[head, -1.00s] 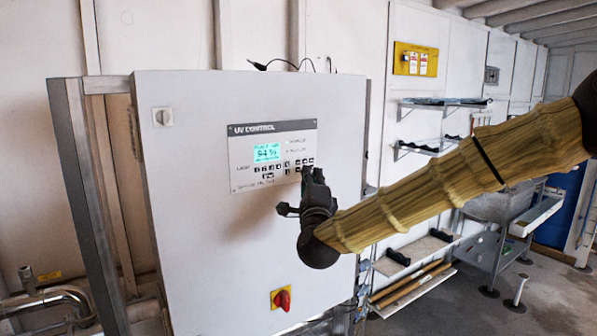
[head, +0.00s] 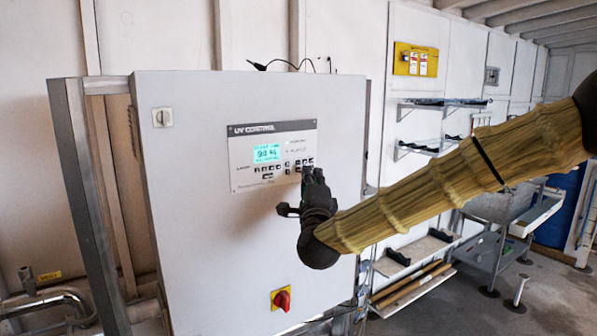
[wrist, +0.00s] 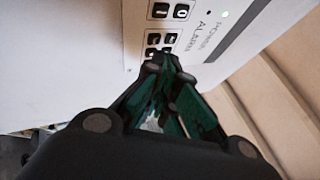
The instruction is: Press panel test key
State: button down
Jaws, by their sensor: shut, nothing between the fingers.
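The UV control panel (head: 245,178) is a grey plate with a lit cyan display (head: 267,153) and rows of small dark keys (head: 270,168), set on a large white cabinet. My gripper (head: 307,172) is shut and empty, with its tips at the right end of the key rows. In the wrist view my gripper (wrist: 165,65) points at the panel (wrist: 215,25), its tips over or very near the lower keys. Some keys (wrist: 160,10) show above the tips. Whether the tips touch a key cannot be told. I cannot read which key is the test key.
A red rotary switch (head: 282,299) on a yellow plate is low on the cabinet (head: 200,250). A small grey key switch (head: 162,117) is at its upper left. Shelves (head: 440,105) and a yellow wall box (head: 415,60) stand to the right. Pipes run at lower left.

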jog(key=shift+w+a+b, duration=0.4)
jog(key=shift+w+b, duration=0.1)
jog(key=shift+b, duration=0.1)
dwell(0.8)
jog(key=shift+s+d, duration=0.1)
jog(key=shift+s+d+b, duration=0.35)
jog(key=shift+s+b, duration=0.1)
jog(key=shift+b, duration=0.05)
jog(key=s+d+b, duration=0.1)
jog(key=s, duration=0.1)
jog(key=s+d+b, duration=0.1)
jog(key=s+d, duration=0.1)
dwell(0.8)
jog(key=shift+a, duration=0.1)
dwell(0.4)
